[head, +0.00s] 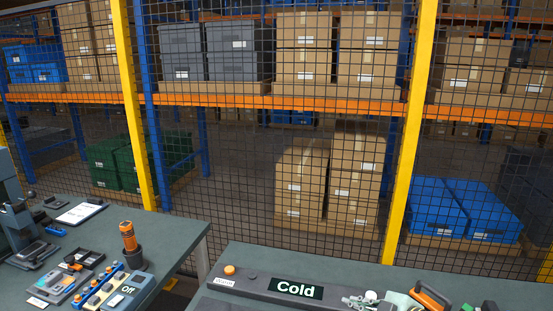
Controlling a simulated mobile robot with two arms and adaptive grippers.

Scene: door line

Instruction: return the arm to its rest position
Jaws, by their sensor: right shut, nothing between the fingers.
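My right gripper (362,299) seems to be the small pale metallic shape low in the head view, right of the "Cold" sign. It is shut and empty, and most of its arm is out of view. It appears over or just beside the near right bench (235,262); I cannot tell whether it touches anything. My left gripper is not in view.
The bench bears a "Cold" sign (296,289), an orange button (229,270) and an orange-handled item (431,296). The left bench (150,225) carries a clipboard (80,213), a flashlight-like orange item (128,236) and devices. A mesh fence with yellow posts (405,150) stands behind.

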